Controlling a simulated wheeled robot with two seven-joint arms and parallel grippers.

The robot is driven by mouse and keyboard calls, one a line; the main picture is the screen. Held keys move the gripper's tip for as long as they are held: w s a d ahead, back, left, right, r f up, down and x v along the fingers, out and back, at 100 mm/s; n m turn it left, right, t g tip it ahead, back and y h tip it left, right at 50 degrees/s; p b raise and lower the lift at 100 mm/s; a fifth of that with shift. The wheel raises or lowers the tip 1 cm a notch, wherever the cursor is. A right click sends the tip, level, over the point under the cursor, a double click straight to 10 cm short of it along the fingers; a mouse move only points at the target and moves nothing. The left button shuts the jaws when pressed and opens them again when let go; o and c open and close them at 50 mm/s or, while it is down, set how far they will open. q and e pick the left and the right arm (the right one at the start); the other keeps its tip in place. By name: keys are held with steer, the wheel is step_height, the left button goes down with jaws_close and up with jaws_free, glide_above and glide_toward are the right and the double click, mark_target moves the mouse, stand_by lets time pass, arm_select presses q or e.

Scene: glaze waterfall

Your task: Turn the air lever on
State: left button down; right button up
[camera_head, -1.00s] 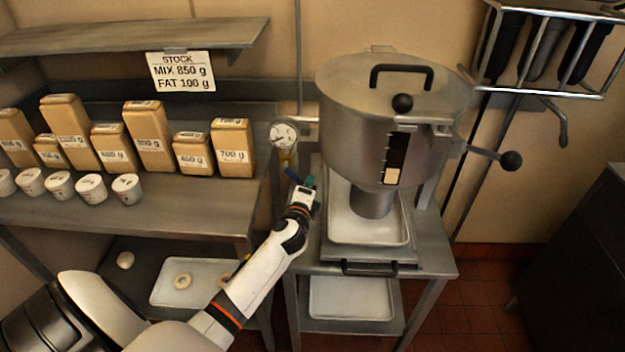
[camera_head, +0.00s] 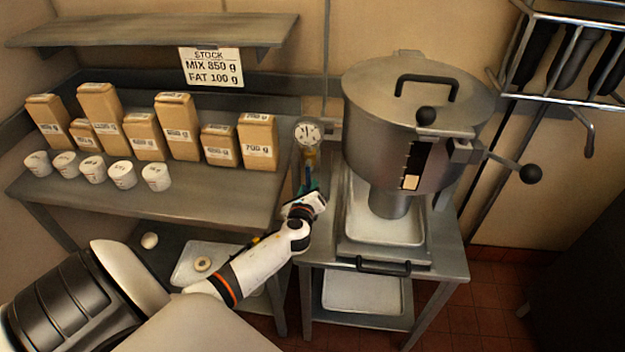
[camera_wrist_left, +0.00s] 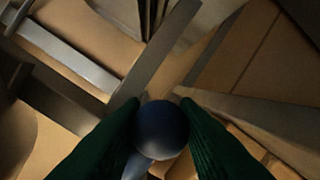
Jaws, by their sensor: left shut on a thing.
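The air lever (camera_wrist_left: 162,128) shows in the left wrist view as a dark blue rounded end between two green fingers. My left gripper (camera_wrist_left: 161,125) is shut on it. In the head view my left gripper (camera_head: 308,190) is just below the round gauge (camera_head: 307,135), to the left of the big metal hopper (camera_head: 400,130). There the gripper hides most of the lever, so its exact angle is hard to tell. My right gripper is not in view.
Brown bags (camera_head: 178,127) and white tubs (camera_head: 122,174) stand on the left bench under a shelf (camera_head: 150,32). A black-knobbed handle (camera_head: 530,174) sticks out right of the hopper. A white tray (camera_head: 385,225) lies under its spout.

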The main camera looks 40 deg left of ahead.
arm_select(q)
steer(key=shift+s+a, duration=0.1)
steer(key=shift+a, duration=0.1)
stand_by(0.4)
steer(key=c, duration=1.1)
jaws_free()
steer(key=v, duration=1.2)
steer(key=shift+b, duration=0.4)
